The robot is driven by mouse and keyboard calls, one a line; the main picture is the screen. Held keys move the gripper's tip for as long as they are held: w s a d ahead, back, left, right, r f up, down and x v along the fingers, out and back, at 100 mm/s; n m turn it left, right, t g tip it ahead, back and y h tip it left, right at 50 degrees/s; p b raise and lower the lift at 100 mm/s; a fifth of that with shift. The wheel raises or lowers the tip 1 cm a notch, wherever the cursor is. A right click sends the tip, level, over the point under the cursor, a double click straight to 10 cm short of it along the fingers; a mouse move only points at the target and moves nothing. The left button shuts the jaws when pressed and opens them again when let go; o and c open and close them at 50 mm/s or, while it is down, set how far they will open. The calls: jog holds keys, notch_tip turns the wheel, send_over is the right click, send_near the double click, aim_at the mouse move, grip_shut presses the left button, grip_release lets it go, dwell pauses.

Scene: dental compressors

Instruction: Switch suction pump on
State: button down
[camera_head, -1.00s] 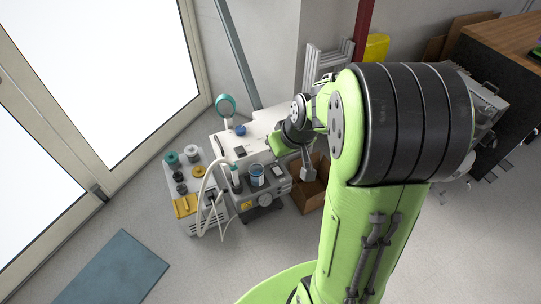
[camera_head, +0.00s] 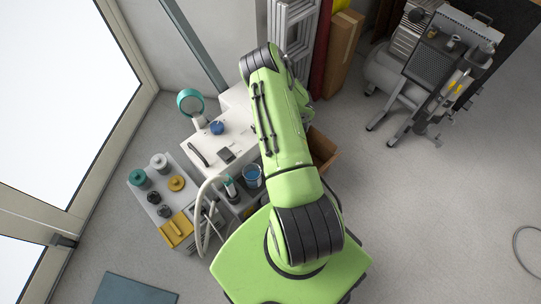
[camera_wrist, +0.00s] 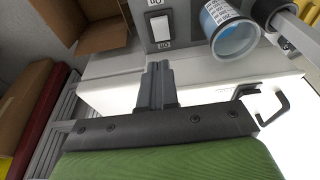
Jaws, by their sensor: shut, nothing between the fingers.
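The suction pump (camera_head: 231,208) is a grey unit at the front of the white bench in the head view, partly hidden by my arm. The jar (camera_wrist: 230,32) is right of the switch. My gripper (camera_wrist: 155,66) is shut and empty, its tips below the switch in the picture and apparently apart from it. My arm hides the gripper in the head view.
An open cardboard box (camera_wrist: 88,22) lies left of the switch panel. A white hose (camera_head: 204,205) curves in front of the pump. A grey unit with yellow and dark parts (camera_head: 165,200) stands to the left.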

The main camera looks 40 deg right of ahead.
jog(key=shift+s+r, duration=0.1)
jog(key=b+x, duration=0.1)
jog(key=x, duration=0.3)
jog(key=b+x, duration=0.2)
jog(key=x, duration=0.2)
jog(key=s+b+x, duration=0.1)
jog(key=b+x, duration=0.1)
jog(key=x, duration=0.3)
jog(key=shift+w+a+f, duration=0.1)
jog(key=shift+f, duration=0.45)
